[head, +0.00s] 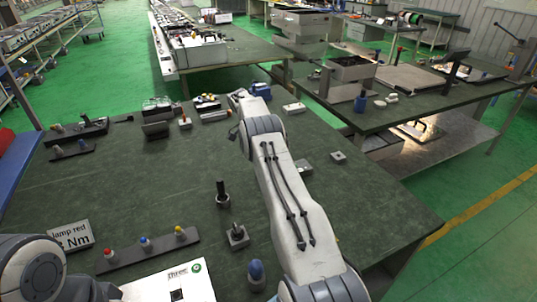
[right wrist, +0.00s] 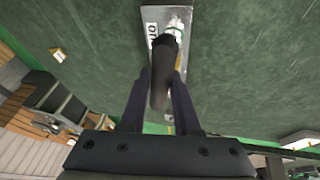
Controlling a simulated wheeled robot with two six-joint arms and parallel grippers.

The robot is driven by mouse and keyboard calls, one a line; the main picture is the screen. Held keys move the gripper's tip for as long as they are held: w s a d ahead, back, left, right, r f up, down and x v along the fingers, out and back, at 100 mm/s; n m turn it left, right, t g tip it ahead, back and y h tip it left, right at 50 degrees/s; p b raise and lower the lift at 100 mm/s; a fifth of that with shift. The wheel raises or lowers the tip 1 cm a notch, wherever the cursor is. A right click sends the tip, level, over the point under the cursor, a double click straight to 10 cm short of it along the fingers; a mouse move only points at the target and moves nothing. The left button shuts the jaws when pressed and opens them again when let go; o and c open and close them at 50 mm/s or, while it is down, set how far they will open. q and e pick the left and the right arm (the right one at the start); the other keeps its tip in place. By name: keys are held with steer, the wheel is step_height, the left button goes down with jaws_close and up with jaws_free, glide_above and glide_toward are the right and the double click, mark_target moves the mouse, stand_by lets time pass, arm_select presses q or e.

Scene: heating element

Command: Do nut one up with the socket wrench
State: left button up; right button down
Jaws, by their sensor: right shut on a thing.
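In the right wrist view my right gripper (right wrist: 163,78) is shut on a dark, rod-like tool (right wrist: 162,88), which looks like the socket wrench. The tool's far end overlaps a light metal plate (right wrist: 152,16) with dark lettering, only partly readable. A whitish fitting with a green band (right wrist: 177,29) shows on the plate just beyond the tool. I cannot make out a nut, or whether the tool touches the fitting. In the head view my right arm reaches across the table to its far side; its fingers are not clear there. My left arm shows at the bottom left, its gripper outside the view.
The green table (head: 120,190) has free room left of centre. Near it stand a strip with red, blue and yellow caps (head: 150,252), a sign (head: 70,236), a white box (head: 195,285), a black upright tool (head: 222,193) and a metal block (head: 237,238). Several small items line the far edge.

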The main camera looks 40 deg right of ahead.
steer(key=shift+r+p, duration=0.7)
steer(key=shift+r, duration=0.45)
steer(key=shift+f+n+b, duration=0.15)
steer(key=shift+n+b, duration=0.65)
steer(key=shift+b, duration=0.15)
steer(key=shift+n+t+h+b, duration=0.55)
steer(key=shift+n+b, duration=0.25)
steer(key=shift+n, duration=0.2)
steer(key=shift+n, duration=0.3)
